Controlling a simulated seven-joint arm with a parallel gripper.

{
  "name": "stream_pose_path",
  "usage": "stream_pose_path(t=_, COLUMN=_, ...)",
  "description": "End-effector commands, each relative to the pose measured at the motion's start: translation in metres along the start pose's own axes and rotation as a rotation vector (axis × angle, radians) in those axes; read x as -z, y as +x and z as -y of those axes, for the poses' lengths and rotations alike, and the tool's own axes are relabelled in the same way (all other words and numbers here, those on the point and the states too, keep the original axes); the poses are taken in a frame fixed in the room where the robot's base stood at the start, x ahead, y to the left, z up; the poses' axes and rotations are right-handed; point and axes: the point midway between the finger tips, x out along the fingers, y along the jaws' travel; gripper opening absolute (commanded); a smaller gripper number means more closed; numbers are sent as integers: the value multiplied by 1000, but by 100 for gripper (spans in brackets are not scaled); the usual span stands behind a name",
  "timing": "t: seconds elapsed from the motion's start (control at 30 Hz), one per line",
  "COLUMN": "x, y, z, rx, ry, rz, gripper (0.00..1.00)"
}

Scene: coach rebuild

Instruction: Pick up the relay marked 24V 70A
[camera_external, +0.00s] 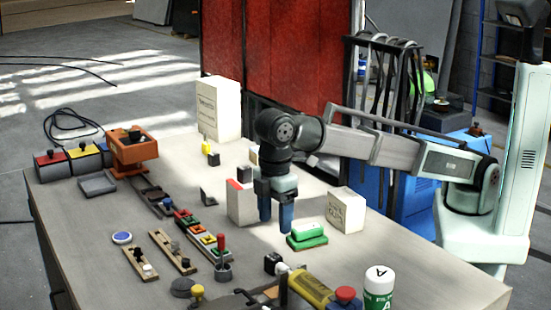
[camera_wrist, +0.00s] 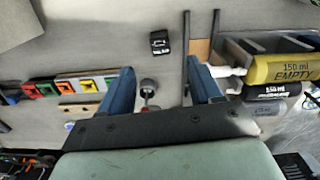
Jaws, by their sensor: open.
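A small black block with white marking (camera_wrist: 159,42) lies on the table in the wrist view, ahead of the fingertips and between their lines; its print is too small to read. What looks like the same block (camera_external: 272,262) is near the table's front in the external view. Other small dark blocks (camera_external: 245,174) and (camera_external: 213,159) stand further back. I cannot tell which one is marked 24V 70A. My gripper (camera_external: 275,228) points down with two blue fingers apart, above the table. In the wrist view my gripper (camera_wrist: 161,70) is empty.
A green block (camera_external: 307,237) and a white box (camera_external: 346,211) stand right of my gripper, a red-topped pale box (camera_external: 240,202) left. A yellow cylinder (camera_external: 310,288) lies in front.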

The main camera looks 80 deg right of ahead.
Motion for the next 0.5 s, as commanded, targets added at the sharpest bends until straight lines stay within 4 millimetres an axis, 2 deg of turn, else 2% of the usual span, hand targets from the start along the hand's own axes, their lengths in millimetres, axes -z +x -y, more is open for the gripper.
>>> stream_pose_path(t=0.1, x=-2, y=24, z=0, rx=1, ry=0, rz=1, gripper=64)
stream_pose_path(t=0.23, x=-1, y=43, z=0, rx=1, ry=-1, rz=0, gripper=64)
stream_pose_path(t=0.5, x=0, y=62, z=0, rx=2, ry=-1, rz=-3, gripper=64)
